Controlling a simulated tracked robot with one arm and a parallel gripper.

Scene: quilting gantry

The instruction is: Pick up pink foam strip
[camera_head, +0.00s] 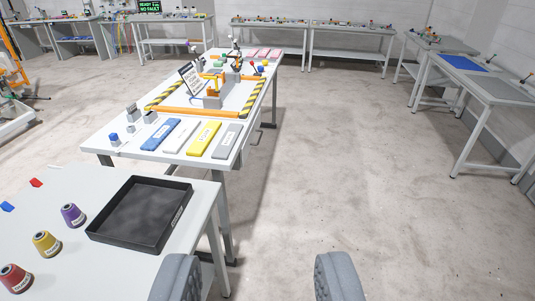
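Several small pink pieces (263,53) lie at the far end of the long middle table (112,142). They are too small to tell for sure whether one is the pink foam strip. On the near end of that table lie a blue strip (161,134), a white strip (182,136), a yellow strip (204,138) and a grey strip (227,141), side by side with labels. My gripper (256,264) is open and empty at the bottom of the view, over the floor, far from the pink pieces.
A striped orange frame (192,112) stands on the middle table. Benches line the walls. The floor (330,150) to the right is clear.

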